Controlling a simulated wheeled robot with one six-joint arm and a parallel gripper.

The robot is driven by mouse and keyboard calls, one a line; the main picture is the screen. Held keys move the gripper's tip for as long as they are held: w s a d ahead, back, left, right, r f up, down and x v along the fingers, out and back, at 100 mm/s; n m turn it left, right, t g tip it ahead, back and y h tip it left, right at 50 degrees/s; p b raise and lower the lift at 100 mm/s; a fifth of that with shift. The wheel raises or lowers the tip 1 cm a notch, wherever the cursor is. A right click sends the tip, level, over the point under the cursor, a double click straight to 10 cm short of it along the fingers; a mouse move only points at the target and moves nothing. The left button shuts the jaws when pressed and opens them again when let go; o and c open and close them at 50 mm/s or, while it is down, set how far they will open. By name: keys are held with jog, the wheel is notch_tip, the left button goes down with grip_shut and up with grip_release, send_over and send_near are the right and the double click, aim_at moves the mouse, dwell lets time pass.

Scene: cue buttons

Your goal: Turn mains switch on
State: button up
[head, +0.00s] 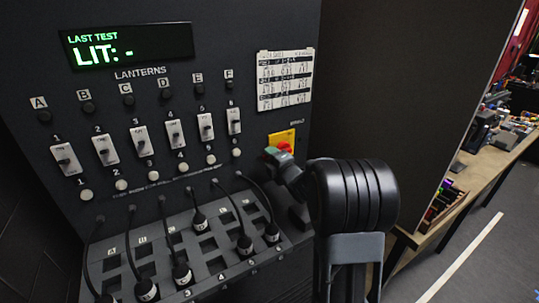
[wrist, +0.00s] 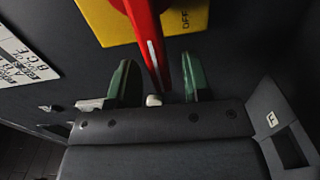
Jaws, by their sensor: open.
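The mains switch is a red handle (head: 285,147) on a yellow plate (head: 275,138) at the panel's right side. In the wrist view the red handle (wrist: 150,42) has a white line along it and runs down from the yellow plate (wrist: 98,22), slightly tilted. The word OFF shows on the plate right of the handle. My gripper (head: 274,155) is close in front of the switch. In the wrist view my gripper (wrist: 158,80) is open, its green fingers on either side of the handle's lower end.
A white chart (head: 285,80) hangs above the mains switch. A dark wall stands right, then a cluttered bench (head: 475,175).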

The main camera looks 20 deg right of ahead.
jog(key=shift+w+a, duration=0.1)
jog(key=shift+w, duration=0.5)
grip_shut()
